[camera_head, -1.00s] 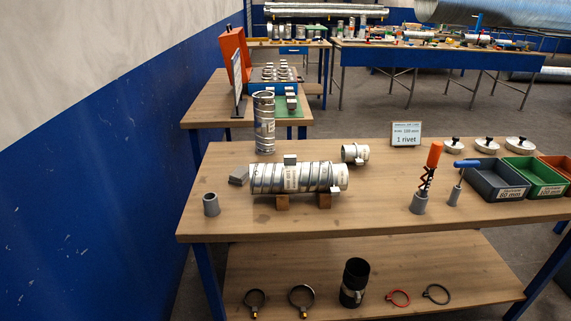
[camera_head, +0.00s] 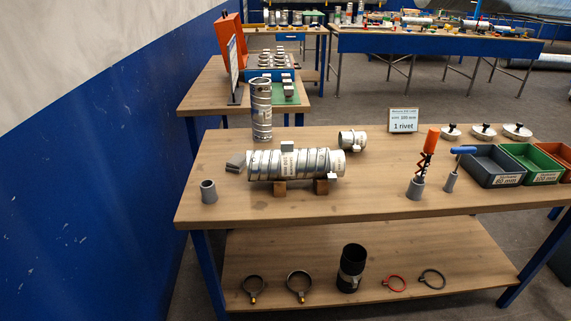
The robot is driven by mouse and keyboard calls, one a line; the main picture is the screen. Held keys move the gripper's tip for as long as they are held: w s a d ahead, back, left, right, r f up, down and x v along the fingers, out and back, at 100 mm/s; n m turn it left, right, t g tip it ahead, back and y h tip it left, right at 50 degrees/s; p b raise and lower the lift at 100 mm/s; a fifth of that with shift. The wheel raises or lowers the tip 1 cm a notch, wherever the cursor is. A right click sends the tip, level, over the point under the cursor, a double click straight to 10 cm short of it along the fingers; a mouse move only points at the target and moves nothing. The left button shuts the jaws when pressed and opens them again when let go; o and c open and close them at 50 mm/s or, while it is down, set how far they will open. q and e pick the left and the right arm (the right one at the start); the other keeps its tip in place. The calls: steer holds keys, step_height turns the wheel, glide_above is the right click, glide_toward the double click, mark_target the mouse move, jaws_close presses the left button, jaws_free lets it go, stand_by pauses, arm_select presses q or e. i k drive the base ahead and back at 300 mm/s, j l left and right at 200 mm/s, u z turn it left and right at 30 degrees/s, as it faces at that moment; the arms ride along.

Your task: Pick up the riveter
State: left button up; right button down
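The riveter (camera_head: 426,155) appears to be the tool with an orange handle and a black zigzag linkage. It stands upright in a grey cylindrical holder (camera_head: 415,189) on the right part of the wooden workbench (camera_head: 370,200). A second tool with a blue handle (camera_head: 463,150) stands in a smaller grey holder (camera_head: 450,182) just right of it. A spiral duct (camera_head: 300,164) lies across two wooden blocks on the bench's left half. Neither of my grippers shows in this view.
Dark, green and orange bins (camera_head: 490,166) stand right of the tools, with white lids behind them. A sign (camera_head: 403,121) reads "1 rivet". An empty grey holder (camera_head: 209,191) is at the bench's left. The bench front between duct and riveter is clear.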

mark_target(433, 134)
steer(key=i+l, duration=0.2)
steer(key=i, duration=0.25)
steer(key=i+l, duration=0.15)
steer(key=i, duration=0.3)
steer(key=i+l, duration=0.2)
steer(key=i, duration=0.3)
steer(key=z, duration=1.45)
steer(key=l+u, duration=0.35)
steer(key=i+l+u, duration=0.1)
steer(key=l+u, duration=0.25)
